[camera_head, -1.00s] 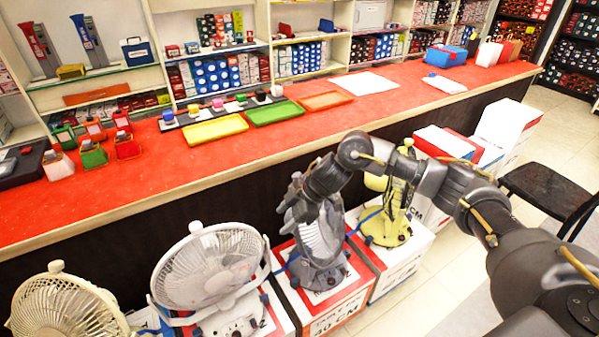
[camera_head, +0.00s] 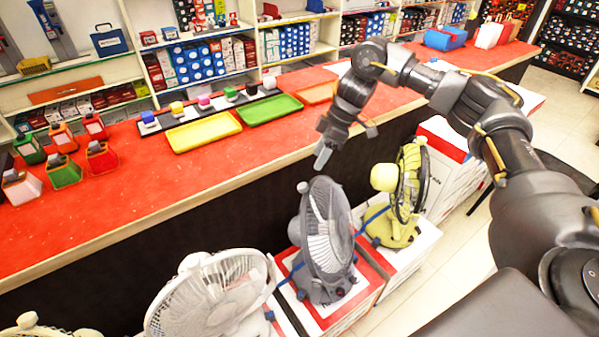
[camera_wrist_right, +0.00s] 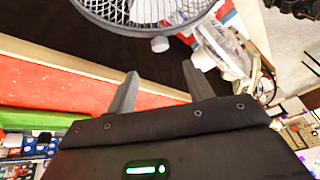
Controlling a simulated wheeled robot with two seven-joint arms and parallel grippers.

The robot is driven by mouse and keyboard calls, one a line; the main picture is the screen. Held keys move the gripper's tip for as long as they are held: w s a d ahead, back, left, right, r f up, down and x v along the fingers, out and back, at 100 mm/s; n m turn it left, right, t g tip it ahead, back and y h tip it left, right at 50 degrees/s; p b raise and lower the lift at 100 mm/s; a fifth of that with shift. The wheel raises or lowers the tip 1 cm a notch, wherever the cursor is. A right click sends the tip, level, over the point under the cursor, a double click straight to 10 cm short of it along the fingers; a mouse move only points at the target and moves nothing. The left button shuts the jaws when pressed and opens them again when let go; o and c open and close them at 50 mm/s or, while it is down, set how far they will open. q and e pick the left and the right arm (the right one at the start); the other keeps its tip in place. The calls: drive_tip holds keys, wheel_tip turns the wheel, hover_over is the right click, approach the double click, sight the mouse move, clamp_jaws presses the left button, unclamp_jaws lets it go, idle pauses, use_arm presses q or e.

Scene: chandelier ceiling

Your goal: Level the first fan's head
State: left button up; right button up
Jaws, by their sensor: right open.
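Several table fans stand in a row on boxes in front of the counter in the head view. A yellow fan (camera_head: 411,185) is at the right, its head nearly upright. A grey fan (camera_head: 327,232) is beside it, its head close to upright with a slight lean. A white fan (camera_head: 211,297) further left has its head tilted back, facing upward. A cream fan (camera_head: 35,329) is mostly cut off. My right gripper (camera_head: 324,156) hangs above the grey fan, apart from it. In the right wrist view its jaws (camera_wrist_right: 160,76) are open and empty, with a fan cage (camera_wrist_right: 146,10) and pale knob beyond. My left gripper is not visible.
The red-topped counter (camera_head: 240,165) runs behind the fans; its front edge is close to my right gripper. It carries a yellow tray (camera_head: 204,131), a green tray (camera_head: 270,109) and small coloured containers. Boxes (camera_head: 440,150) stand at the right by a dark chair.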

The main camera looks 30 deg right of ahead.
sight(305, 184)
drive_tip(key=x, duration=0.9)
drive_tip(key=shift+s+a+f+b, duration=0.1)
drive_tip(key=shift+s+f+b, duration=0.05)
drive_tip(key=shift+f+b, duration=0.2)
drive_tip(key=shift+a+f, duration=0.1)
drive_tip(key=shift+f, duration=0.25)
drive_tip(key=shift+a, duration=0.1)
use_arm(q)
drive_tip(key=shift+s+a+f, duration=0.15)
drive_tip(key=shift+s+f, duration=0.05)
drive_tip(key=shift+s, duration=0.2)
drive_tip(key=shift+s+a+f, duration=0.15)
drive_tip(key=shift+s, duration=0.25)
use_arm(e)
clamp_jaws()
